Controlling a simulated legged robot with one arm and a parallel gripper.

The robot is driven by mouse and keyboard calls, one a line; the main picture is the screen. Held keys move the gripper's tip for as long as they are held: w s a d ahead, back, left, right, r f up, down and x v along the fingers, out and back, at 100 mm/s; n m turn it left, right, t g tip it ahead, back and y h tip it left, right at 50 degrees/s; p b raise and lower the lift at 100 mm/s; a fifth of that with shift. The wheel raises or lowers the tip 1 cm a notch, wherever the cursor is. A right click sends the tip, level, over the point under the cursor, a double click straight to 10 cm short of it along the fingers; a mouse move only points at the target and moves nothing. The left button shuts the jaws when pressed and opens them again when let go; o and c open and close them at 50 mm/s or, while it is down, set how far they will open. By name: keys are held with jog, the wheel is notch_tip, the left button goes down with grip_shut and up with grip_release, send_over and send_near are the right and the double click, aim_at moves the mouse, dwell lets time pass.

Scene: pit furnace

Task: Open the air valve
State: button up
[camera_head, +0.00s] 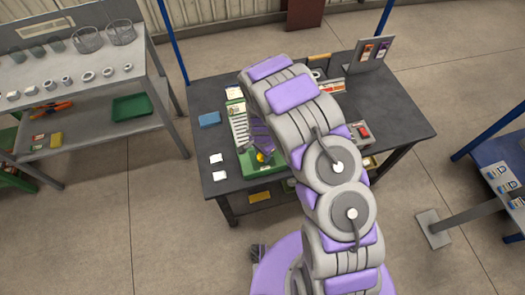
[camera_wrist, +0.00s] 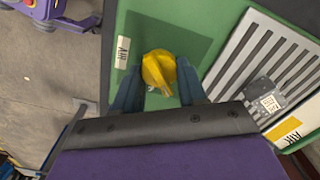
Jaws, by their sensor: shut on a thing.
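The air valve is a yellow round knob (camera_wrist: 158,70) with a raised bar handle, on a green panel (camera_wrist: 205,20) beside a white label reading "AIR" (camera_wrist: 122,52). In the head view the yellow knob (camera_head: 262,157) shows small at the green unit on the dark table. My gripper (camera_wrist: 158,88) has one finger on each side of the knob and is shut on it. In the head view my purple gripper (camera_head: 258,140) is at the knob, partly hidden by my arm. The bar handle points roughly along the picture's vertical, slightly tilted.
A grey slotted grille (camera_wrist: 265,60) lies right of the knob, with a small grey tagged box (camera_wrist: 267,100) on it. A grey shelf bench (camera_head: 75,85) stands left, with open floor between.

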jog(key=m, duration=0.4)
jog(key=shift+m+p, duration=0.3)
jog(key=shift+m, duration=1.9)
jog(key=o, duration=1.1)
jog(key=shift+a, duration=0.1)
jog(key=shift+c, duration=0.2)
jog(key=shift+r, duration=0.1)
